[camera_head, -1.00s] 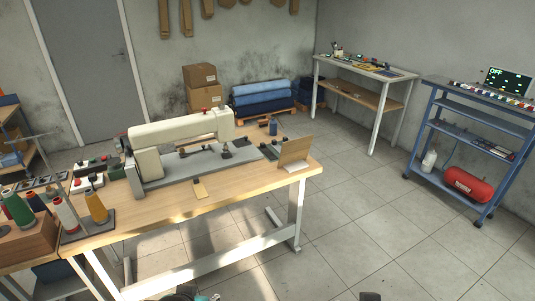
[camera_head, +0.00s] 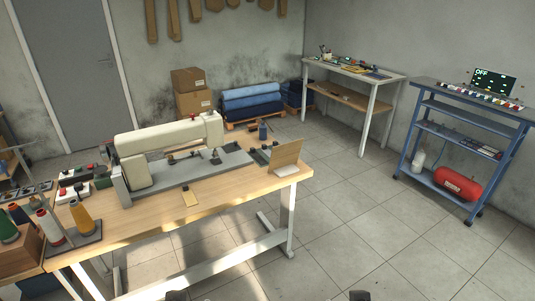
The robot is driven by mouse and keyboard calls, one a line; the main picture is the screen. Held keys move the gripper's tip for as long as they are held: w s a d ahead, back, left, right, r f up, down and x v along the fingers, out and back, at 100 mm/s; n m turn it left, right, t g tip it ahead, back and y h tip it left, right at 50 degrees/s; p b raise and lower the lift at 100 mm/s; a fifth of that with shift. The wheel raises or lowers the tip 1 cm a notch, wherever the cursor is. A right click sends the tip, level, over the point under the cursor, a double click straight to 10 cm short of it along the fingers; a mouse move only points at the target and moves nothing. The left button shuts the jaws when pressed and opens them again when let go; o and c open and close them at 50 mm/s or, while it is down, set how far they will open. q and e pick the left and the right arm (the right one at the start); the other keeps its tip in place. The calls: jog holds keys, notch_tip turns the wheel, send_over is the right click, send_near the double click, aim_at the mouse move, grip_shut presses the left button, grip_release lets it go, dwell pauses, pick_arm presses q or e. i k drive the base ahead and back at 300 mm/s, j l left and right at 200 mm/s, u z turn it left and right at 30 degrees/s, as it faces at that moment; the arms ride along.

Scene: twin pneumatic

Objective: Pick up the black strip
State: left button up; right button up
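I cannot pick out a black strip for certain. Small dark parts (camera_head: 262,155) lie on the wooden sewing table (camera_head: 225,207), near the right end of the cream sewing machine (camera_head: 165,144). They are too small to tell apart. Two dark tips show at the bottom edge of the head view, a left one (camera_head: 232,296) and a right one (camera_head: 360,295). They look like parts of my left and right grippers. Both are well short of the table, and their fingers are mostly out of the picture.
Thread cones (camera_head: 80,218) stand at the table's left end. A brown board (camera_head: 286,156) stands upright at its right corner. A white bench (camera_head: 355,72) and a blue cart (camera_head: 462,113) with a red tank (camera_head: 457,183) stand to the right. The tiled floor between them is clear.

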aim_at(255, 155)
jog(key=i+l, duration=0.15)
jog(key=l, duration=0.2)
jog(key=i+j+z, duration=0.15)
jog(key=i, duration=0.2)
jog(key=i+j+z, duration=0.15)
jog(key=i, duration=0.15)
